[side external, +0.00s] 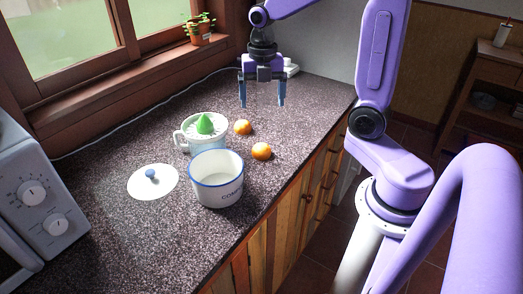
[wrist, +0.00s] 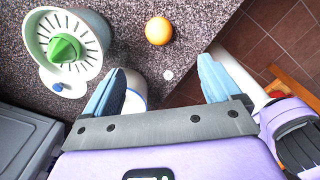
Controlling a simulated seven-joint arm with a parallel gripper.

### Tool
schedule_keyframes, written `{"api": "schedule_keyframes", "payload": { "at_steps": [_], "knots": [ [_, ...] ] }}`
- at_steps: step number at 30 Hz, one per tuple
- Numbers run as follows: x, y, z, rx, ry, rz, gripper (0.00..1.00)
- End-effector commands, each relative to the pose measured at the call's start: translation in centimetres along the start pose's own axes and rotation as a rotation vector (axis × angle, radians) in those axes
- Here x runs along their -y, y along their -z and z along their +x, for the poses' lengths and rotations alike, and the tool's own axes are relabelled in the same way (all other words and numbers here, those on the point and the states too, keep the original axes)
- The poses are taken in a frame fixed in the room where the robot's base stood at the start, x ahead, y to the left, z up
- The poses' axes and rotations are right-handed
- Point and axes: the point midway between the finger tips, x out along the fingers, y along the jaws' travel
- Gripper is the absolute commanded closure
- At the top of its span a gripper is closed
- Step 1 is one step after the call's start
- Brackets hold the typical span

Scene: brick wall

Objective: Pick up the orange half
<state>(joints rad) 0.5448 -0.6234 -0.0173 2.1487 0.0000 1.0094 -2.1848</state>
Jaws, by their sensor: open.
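Two orange fruit pieces lie on the speckled counter (side external: 110,200) in the side view: a farther orange piece (side external: 242,127) beside the juicer and a nearer orange piece (side external: 261,151) beside the pot. I cannot tell for sure which is a cut half. One round orange piece (wrist: 158,30) shows in the wrist view, beyond the fingertips. My gripper (side external: 262,105) is open and empty, above the counter and behind both pieces in the side view. In the wrist view its blue fingers (wrist: 162,70) are spread apart, with nothing between them.
A white juicer with a green cone (side external: 204,124) stands left of the orange pieces. A white blue-rimmed pot (side external: 217,185) stands in front, its lid (side external: 150,184) lying to the left. A microwave (side external: 35,190) is at far left. The counter's right edge runs close to the nearer piece.

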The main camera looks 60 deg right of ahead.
Motion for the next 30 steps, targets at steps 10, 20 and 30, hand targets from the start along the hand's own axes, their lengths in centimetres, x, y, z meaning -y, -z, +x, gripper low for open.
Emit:
{"api": "schedule_keyframes", "payload": {
  "at_steps": [10,20,30],
  "knots": [
    [0.1,0.1,6.7,-0.005,0.007,0.001,0.09],
    [0.1,0.1,10.7,-0.002,0.003,0.003,0.09],
    [-0.1,0.2,13.4,-0.004,0.005,0.002,0.09]
  ]
}}
